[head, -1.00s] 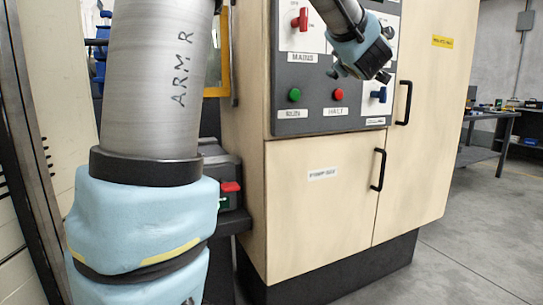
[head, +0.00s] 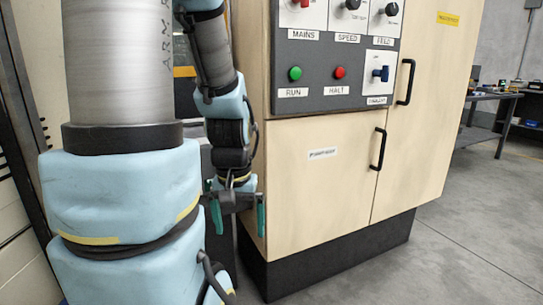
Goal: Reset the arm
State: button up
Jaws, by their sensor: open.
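My gripper (head: 238,212) hangs pointing down, left of the cabinet's lower door. Its two teal fingers stand apart, and nothing shows between them. My arm fills the left of the head view, with its forearm folded down beside the cabinet's left edge. The cabinet (head: 330,205) is pale wood with a grey control panel (head: 335,77). The panel carries a green RUN button (head: 295,73), a red HALT button (head: 340,72), a blue switch (head: 381,74), a red MAINS switch (head: 303,3) and black SPEED (head: 351,4) and FEED (head: 392,9) knobs.
Two black door handles (head: 405,82) and (head: 378,149) stick out from the cabinet front. A black plinth (head: 335,258) runs along its base. A workbench (head: 500,100) with small items stands at the far right. The grey floor (head: 470,235) at right is clear.

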notch_tip(320, 180, up, 16)
jog(key=p, duration=1.4)
jog(key=shift+w, duration=0.2)
jog(key=shift+d, duration=0.1)
jog(key=shift+c, duration=0.3)
